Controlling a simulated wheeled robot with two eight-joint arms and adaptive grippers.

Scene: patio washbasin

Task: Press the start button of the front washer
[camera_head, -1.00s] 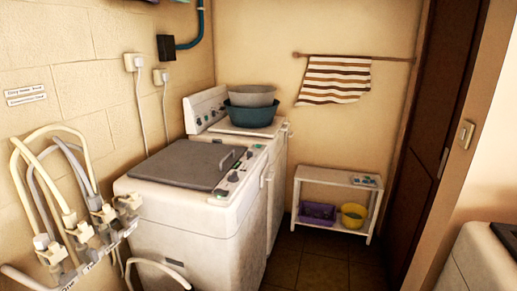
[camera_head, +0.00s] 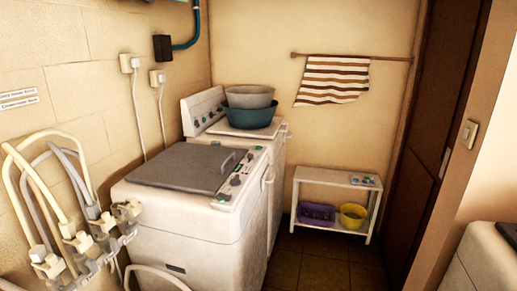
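The front washer (camera_head: 190,230) is a white top-loading machine against the left wall. Its dark grey lid (camera_head: 185,166) is closed and has a raised handle. Its control panel (camera_head: 238,180) runs along the right edge of the top, with dark knobs and small green parts. The start button is too small to tell apart from the other controls. Neither of my grippers shows in the head view.
A second white machine (camera_head: 273,178) stands behind the washer, with a grey basin stacked in a teal basin (camera_head: 250,115) on top. Pipes and valves (camera_head: 75,240) stick out at left. A white shelf (camera_head: 335,177) stands at the back. The tiled floor (camera_head: 310,270) in the middle is clear. A white appliance (camera_head: 480,265) is at lower right.

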